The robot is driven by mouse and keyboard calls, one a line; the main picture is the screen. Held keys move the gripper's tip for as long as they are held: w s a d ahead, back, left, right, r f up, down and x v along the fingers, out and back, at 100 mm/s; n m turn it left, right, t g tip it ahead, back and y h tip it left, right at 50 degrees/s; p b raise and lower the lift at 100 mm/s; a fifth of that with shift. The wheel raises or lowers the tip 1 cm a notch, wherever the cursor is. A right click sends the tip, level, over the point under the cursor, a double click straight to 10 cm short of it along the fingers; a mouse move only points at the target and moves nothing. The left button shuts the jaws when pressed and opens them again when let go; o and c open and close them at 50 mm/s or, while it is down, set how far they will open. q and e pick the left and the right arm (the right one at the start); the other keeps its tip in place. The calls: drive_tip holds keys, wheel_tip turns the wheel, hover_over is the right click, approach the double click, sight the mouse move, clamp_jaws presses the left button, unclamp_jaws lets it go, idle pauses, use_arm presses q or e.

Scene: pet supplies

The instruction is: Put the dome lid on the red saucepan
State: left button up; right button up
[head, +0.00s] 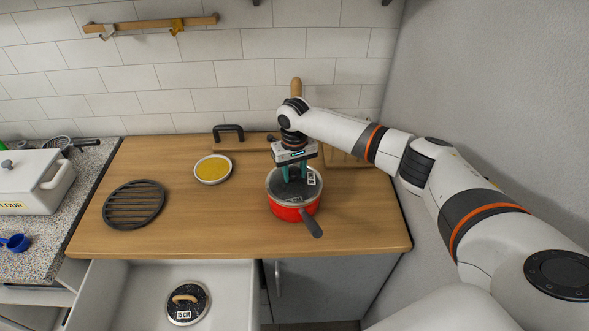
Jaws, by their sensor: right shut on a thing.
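The red saucepan (288,213) stands on the wooden worktop, right of its middle, with its dark handle pointing toward the front right. A dark, see-through dome lid (279,187) with a white label covers its mouth. My right gripper (294,177) points straight down over the pan, its teal fingers shut on the top of the lid. The fingers hide the lid's knob. I cannot tell whether the rim rests fully on the pan or hovers just above it. My left gripper is not in view.
A black round trivet (134,204) and a yellow-filled bowl (212,170) are on the left worktop. A wooden board (346,155) is behind the pan. The front middle is clear.

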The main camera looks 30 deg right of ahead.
drive_tip(key=shift+p, duration=0.35)
idle(0.5)
drive_tip(key=shift+f, duration=0.1)
drive_tip(key=o, duration=1.2)
drive_tip(key=shift+o, duration=0.2)
wheel_tip(320, 180, up, 12)
drive_tip(key=b, duration=0.4)
